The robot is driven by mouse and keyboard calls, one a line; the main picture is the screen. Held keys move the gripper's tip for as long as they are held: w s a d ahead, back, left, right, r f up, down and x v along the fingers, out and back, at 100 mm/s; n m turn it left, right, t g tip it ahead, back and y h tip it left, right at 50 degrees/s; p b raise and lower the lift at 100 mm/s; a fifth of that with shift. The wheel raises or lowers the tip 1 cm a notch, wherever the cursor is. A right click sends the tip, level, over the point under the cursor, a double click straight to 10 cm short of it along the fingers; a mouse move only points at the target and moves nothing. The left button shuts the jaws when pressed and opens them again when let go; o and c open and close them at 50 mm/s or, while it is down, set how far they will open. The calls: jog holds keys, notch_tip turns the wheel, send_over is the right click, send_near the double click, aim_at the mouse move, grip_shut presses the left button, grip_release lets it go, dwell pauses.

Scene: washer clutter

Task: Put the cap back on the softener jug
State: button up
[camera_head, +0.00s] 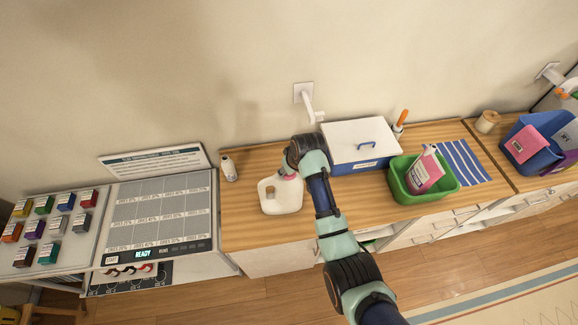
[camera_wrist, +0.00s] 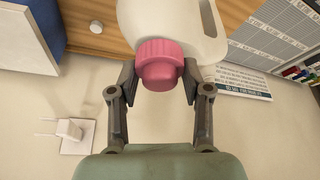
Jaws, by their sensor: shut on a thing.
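The softener jug (camera_head: 286,204) is white and stands on the wooden counter, left of the middle in the head view. It also shows at the top of the wrist view (camera_wrist: 180,18), with its handle to the right. The pink ribbed cap (camera_wrist: 160,62) is between the fingers of my gripper (camera_wrist: 160,85), which is shut on it. In the head view my gripper (camera_head: 290,173) is at the jug's top, with a bit of pink showing under it. The cap overlaps the jug's neck in the wrist view. I cannot tell whether it touches or sits on the neck.
A wall fitting (camera_head: 304,94) sticks out behind. Counter left of the jug is mostly free.

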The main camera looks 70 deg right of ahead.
jog(key=m+p, duration=0.1)
jog(key=m, duration=0.1)
jog(key=m+g+h+p, duration=0.1)
jog(key=m, duration=0.2)
jog(key=shift+r+h, duration=0.1)
jog(key=shift+h, duration=0.2)
jog(key=m+g, duration=0.1)
jog(key=m, duration=0.3)
jog(key=shift+f+g+h+b, duration=0.2)
jog(key=shift+g+h+b, duration=0.1)
jog(key=shift+g+b, duration=0.1)
jog(key=shift+r+m, duration=0.1)
jog(key=shift+m, duration=0.6)
jog(key=o, duration=1.2)
jog(key=shift+c, duration=1.1)
